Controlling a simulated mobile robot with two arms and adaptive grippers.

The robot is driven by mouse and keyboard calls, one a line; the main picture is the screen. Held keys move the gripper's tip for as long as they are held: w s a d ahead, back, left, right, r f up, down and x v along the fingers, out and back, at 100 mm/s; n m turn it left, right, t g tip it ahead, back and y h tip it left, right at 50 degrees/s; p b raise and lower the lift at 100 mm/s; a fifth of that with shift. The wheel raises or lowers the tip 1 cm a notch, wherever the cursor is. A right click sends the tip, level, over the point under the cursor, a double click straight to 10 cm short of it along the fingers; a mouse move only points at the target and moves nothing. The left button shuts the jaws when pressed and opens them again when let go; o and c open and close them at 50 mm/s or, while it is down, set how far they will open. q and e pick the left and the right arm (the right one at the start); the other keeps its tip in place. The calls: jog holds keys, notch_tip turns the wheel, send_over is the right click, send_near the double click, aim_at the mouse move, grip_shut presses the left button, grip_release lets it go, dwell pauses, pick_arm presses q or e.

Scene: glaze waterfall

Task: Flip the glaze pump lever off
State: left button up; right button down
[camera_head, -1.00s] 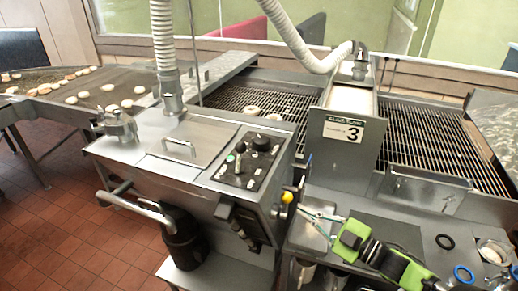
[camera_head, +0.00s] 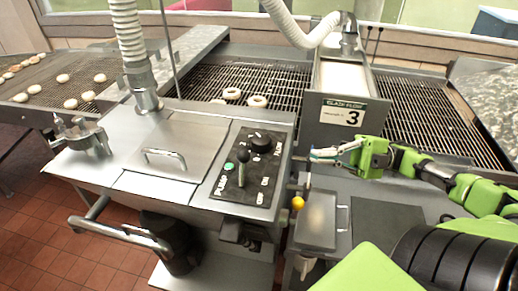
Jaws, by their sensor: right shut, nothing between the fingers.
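The glaze pump lever (camera_head: 242,168) is a dark stick with a round black knob. It rises from the black control panel (camera_head: 227,195) on top of the steel glazing unit. A green button and a larger black dial (camera_head: 261,143) are beside it. My right gripper (camera_head: 313,155) reaches in from the right, in front of the sign with the number 3. Its silvery fingers are shut and empty, pointing left toward the panel, apart from the lever. My left gripper is not in view.
A yellow ball knob (camera_head: 298,203) sticks out at the unit's right side, below my right gripper. A lidded steel box (camera_head: 317,222) stands right of it. A white hose (camera_head: 303,28) hangs above. Donuts lie on the grate (camera_head: 285,85) behind and the conveyor at left.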

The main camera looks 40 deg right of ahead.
jog(key=p, duration=0.3)
send_near(242, 169)
jog(key=d+r, duration=0.2)
jog(key=d, duration=0.1)
jog(key=x, duration=0.4)
jog(key=p+x, duration=0.1)
jog(key=x, duration=0.1)
jog(key=shift+w+a+f, duration=0.15)
jog(key=shift+w+f, duration=0.1)
jog(key=shift+w, duration=0.1)
jog(key=shift+w+a+r, duration=0.1)
jog(key=shift+w+a, duration=0.05)
jog(key=shift+a, duration=0.55)
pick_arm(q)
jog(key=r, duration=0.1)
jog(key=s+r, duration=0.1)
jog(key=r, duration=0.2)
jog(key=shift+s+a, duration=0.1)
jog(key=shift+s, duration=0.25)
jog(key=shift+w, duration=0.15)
